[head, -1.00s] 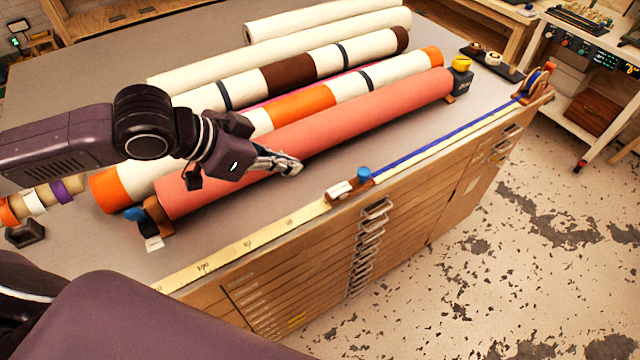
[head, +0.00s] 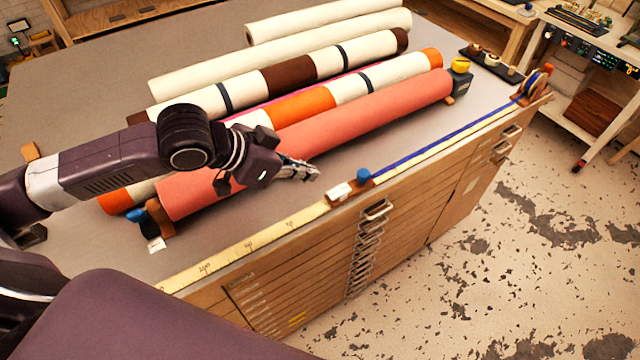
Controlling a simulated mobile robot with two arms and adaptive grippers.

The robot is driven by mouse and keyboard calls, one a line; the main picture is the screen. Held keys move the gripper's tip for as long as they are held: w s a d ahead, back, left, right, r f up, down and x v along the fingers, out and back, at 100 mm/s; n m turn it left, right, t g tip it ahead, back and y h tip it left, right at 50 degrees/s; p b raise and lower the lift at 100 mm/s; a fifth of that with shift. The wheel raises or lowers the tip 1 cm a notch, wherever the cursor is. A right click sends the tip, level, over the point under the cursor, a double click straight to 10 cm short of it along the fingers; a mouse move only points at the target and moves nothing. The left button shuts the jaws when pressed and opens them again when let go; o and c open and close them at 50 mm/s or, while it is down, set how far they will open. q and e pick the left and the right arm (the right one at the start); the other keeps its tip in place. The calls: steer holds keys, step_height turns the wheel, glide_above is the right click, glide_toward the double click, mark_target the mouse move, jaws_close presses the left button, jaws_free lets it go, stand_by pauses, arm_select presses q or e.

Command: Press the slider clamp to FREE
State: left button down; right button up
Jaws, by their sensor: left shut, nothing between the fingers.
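The slider clamp (head: 348,190) sits on the yellow measuring rule (head: 262,240) along the table's front edge. It has a brown body, a white label and a blue knob (head: 364,175) on its right end. The label's wording is too small to read. My left gripper (head: 314,172) is shut and empty. It is above the grey table top, to the left of the clamp and apart from it, in front of the salmon roll. My right gripper is not in view.
The salmon roll (head: 370,118) lies behind the clamp, with striped and cream rolls (head: 290,62) further back. A blue cord (head: 450,138) runs along the rule to a wooden reel (head: 535,88) at the far right corner. Drawers with metal handles (head: 372,212) face the front.

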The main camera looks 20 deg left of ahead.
mark_target(339, 192)
arm_select(q)
steer(key=w+f, duration=0.1)
steer(key=f, duration=0.1)
steer(key=d+f+p, duration=0.1)
steer(key=f, duration=0.1)
steer(key=w+d+f, duration=0.1)
steer(key=f, duration=0.1)
steer(key=shift+w+f+p, duration=0.15)
steer(key=shift+w+p, duration=0.15)
steer(key=shift+p, duration=0.05)
steer(key=shift+f, duration=0.55)
